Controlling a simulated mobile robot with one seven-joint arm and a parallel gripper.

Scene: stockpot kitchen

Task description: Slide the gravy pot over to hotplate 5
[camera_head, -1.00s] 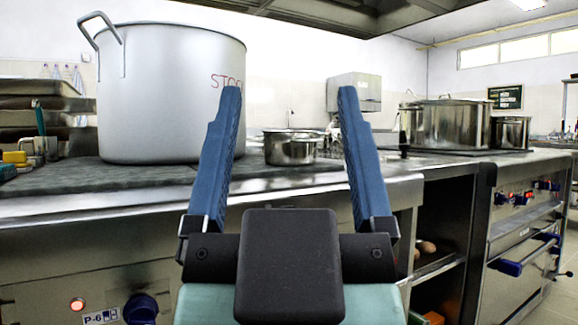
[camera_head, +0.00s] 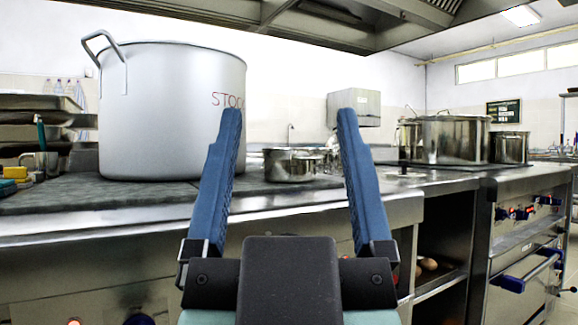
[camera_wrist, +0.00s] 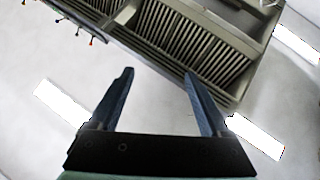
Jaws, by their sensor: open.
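My gripper (camera_head: 291,110) is open and empty, with two blue fingers pointing up and well apart. It is in front of the counter and touches nothing that I can see. It also shows in the wrist view (camera_wrist: 158,72), against the ceiling. A small steel pot (camera_head: 290,166) stands on the counter behind and between the fingers. A big steel pot (camera_head: 440,138) and a smaller dark steel pot (camera_head: 510,148) stand on the range at the right. No label marks any of these as the gravy pot, and I cannot read a number 5 on a hotplate.
A tall stockpot (camera_head: 165,115) lettered in red, its end hidden by my left finger, stands on the dark cooktop (camera_head: 60,198) at left. Stacked trays (camera_head: 38,118) are beyond it. An extractor hood (camera_head: 320,22) hangs overhead. The right range (camera_head: 525,215) has protruding handles and knobs.

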